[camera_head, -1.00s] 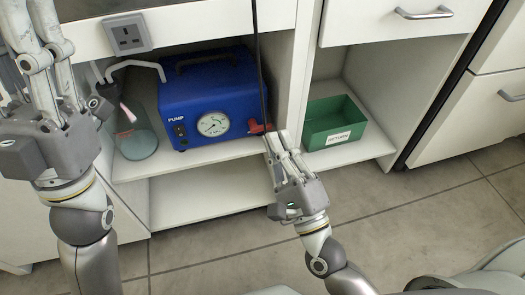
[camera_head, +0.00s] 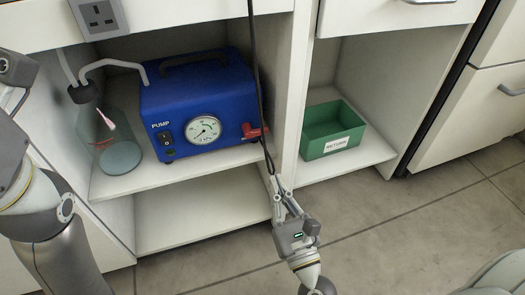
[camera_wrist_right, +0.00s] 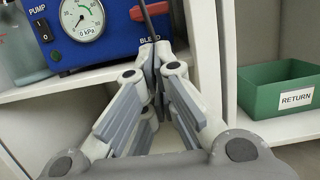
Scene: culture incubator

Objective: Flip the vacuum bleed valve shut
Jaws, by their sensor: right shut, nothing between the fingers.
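The blue pump (camera_head: 205,100) stands on the cabinet shelf with a round gauge (camera_head: 203,130) on its front. The red bleed valve handle (camera_head: 254,132) is at the pump's lower right front and looks roughly level. Part of it shows in the right wrist view (camera_wrist_right: 137,14), above the BLEED label. My right gripper (camera_head: 273,179) is shut and empty, below the valve and in front of the shelf edge, apart from the handle. Its fingertips also show in the right wrist view (camera_wrist_right: 156,45). My left arm is at the left edge; its fingers are out of view.
A glass flask (camera_head: 120,150) with tubing stands left of the pump. A green RETURN bin (camera_head: 333,130) sits in the right compartment, beyond a white divider (camera_head: 293,95). The lower shelf is empty.

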